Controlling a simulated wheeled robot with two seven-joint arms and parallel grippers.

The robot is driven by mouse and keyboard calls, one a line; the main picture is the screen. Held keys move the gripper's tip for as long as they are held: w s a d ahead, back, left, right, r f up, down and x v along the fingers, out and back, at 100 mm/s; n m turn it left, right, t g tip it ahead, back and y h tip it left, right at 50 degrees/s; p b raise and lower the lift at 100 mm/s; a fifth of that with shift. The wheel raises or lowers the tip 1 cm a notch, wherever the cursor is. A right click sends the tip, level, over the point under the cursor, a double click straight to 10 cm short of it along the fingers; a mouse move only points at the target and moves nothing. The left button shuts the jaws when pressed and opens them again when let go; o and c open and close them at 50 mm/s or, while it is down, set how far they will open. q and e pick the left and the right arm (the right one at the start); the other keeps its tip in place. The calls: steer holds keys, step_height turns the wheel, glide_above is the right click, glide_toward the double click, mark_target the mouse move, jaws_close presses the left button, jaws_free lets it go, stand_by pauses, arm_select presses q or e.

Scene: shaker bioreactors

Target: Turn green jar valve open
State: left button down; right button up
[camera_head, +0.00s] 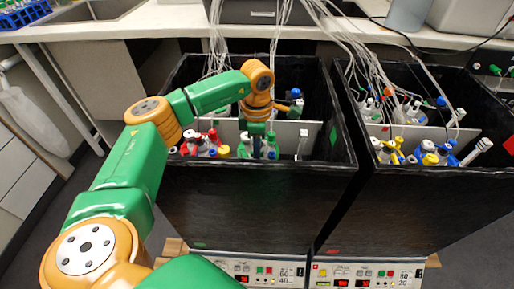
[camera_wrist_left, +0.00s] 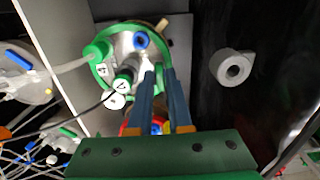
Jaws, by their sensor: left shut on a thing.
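The green jar (camera_wrist_left: 104,70) has a green-rimmed lid with a metal top, a blue-ringed port (camera_wrist_left: 142,40) and labelled tubing fittings (camera_wrist_left: 122,86). In the head view, its green parts (camera_head: 244,148) show inside the left black box, beside my gripper. My left gripper (camera_wrist_left: 160,76) points down at the jar, with its fingertips at the lid's near right side. It is shut on a small part there, taken to be the valve, which the fingers mostly hide. The valve's angle cannot be told. My right gripper is not in view.
The left black box (camera_head: 260,200) has high walls around several jars, including red-capped ones (camera_head: 205,142). A second black box (camera_head: 420,195) with jars stands to the right. Tubes (camera_head: 340,45) hang from above. A grey round fitting (camera_wrist_left: 232,68) sits near the box wall.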

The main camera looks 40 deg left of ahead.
arm_select(q)
steer(key=n+p, duration=0.1)
steer(key=n, duration=0.2)
steer(key=shift+r, duration=0.15)
steer(key=n+p, duration=0.2)
steer(key=n, duration=0.4)
steer(key=n+p, duration=0.2)
steer(key=n, duration=0.2)
steer(key=shift+n+p, duration=0.7)
steer(key=shift+n, duration=1.8)
steer(key=c, duration=1.1)
jaws_free()
